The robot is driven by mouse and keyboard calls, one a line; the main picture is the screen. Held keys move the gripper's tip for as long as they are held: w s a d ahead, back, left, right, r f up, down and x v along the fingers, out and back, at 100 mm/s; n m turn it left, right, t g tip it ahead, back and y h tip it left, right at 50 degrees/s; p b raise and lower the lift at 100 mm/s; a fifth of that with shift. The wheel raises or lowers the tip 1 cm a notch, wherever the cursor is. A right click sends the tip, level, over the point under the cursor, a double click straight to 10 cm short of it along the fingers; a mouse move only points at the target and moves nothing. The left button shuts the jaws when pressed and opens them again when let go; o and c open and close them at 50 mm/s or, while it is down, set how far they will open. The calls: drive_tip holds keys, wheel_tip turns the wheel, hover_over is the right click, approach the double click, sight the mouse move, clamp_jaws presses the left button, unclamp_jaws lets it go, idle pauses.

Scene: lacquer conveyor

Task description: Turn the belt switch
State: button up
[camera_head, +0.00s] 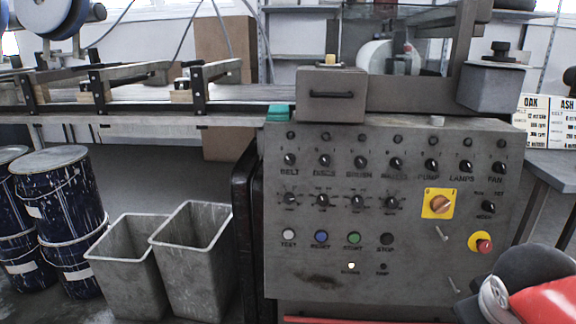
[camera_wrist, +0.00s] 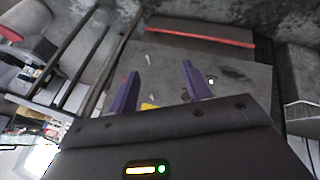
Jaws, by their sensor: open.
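The belt switch (camera_head: 290,160) is a small black knob with a pale mark, above the label BELT. It is the leftmost of a row of like knobs on the grey control panel (camera_head: 300,250) in the head view. The panel also shows, turned over, in the wrist view (camera_wrist: 245,75). My gripper (camera_wrist: 162,82) is open, its two purple fingers apart and empty in front of the panel. A bit of the yellow plate shows between them. I cannot make out the belt switch in the wrist view. The gripper's fingers do not show in the head view.
A second knob row, coloured buttons, a yellow rotary switch (camera_head: 438,204) and a red stop button (camera_head: 481,243) share the panel. A grey box with a handle (camera_head: 333,94) stands above it. Two bins (camera_head: 193,240) and dark drums stand at left. A conveyor (camera_head: 130,93) runs behind.

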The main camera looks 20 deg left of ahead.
drive_tip(key=w+a+r+n+t+h+b, duration=0.1)
drive_tip(key=w+a+r+n+t, duration=0.1)
drive_tip(key=w+a+n, duration=0.65)
drive_tip(key=w+a+r+n+t+h+b, duration=0.1)
drive_tip(key=w+a+n+t, duration=0.3)
drive_tip(key=w, duration=0.7)
drive_tip(key=n+t+y+p, duration=0.1)
drive_tip(key=n+t+y, duration=0.45)
drive_tip(key=n, duration=0.65)
approach(288, 161)
drive_tip(key=shift+h, duration=0.35)
drive_tip(key=w, duration=0.6)
drive_tip(key=w+a, duration=0.1)
drive_tip(key=w, duration=0.2)
drive_tip(key=shift+f, duration=0.1)
drive_tip(key=shift+c, duration=0.2)
drive_tip(key=c, duration=0.9)
